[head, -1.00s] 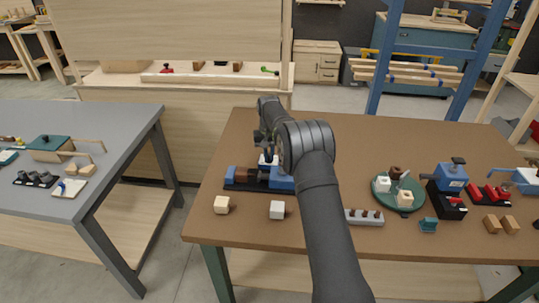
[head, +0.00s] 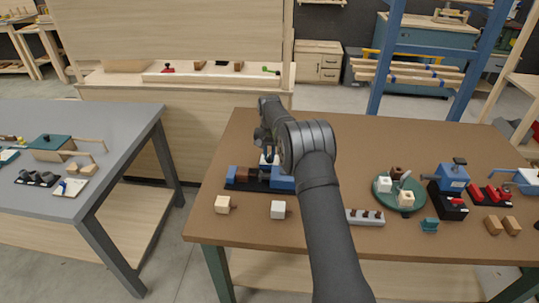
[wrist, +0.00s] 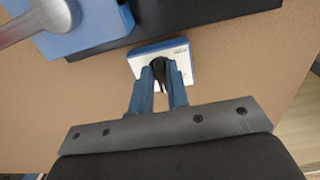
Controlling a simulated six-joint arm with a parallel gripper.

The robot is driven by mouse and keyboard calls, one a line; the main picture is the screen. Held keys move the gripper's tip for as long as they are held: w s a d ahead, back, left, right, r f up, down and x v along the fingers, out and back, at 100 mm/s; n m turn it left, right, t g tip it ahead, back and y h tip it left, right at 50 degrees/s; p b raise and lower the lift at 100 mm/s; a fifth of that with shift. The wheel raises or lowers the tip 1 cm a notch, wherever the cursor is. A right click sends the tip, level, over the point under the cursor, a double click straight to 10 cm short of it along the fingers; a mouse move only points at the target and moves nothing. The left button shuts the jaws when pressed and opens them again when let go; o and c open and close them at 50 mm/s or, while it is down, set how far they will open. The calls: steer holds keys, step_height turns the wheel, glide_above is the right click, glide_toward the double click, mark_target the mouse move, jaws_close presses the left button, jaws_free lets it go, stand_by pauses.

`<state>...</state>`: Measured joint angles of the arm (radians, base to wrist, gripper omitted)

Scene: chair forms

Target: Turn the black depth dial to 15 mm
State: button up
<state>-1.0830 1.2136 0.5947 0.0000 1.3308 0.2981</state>
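The black depth dial (wrist: 164,74) sits on a small white plate with printed marks (wrist: 179,52) and a blue edge. My gripper (wrist: 162,72) is over the dial, with one blue finger on each side of it. The dial fills the narrow gap between the fingertips, so the gripper looks shut on it. The fingers cover part of the plate, and I cannot read the dial's setting. In the head view my gripper (head: 267,150) is at the back left of the brown table; the dial is hidden there.
A blue block with a grey lever (wrist: 92,22) stands on a black base left of the plate. Two pale cubes (head: 223,204) (head: 278,210) lie in front. A green round tray (head: 383,201) and blue-black devices (head: 451,178) stand right. Bare brown table (head: 400,140) lies behind them.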

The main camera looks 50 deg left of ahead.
steer(key=shift+o, duration=1.3)
step_height(320, 180, up, 17)
steer(key=shift+r, duration=0.2)
step_height(320, 180, down, 18)
steer(key=shift+r, duration=0.25)
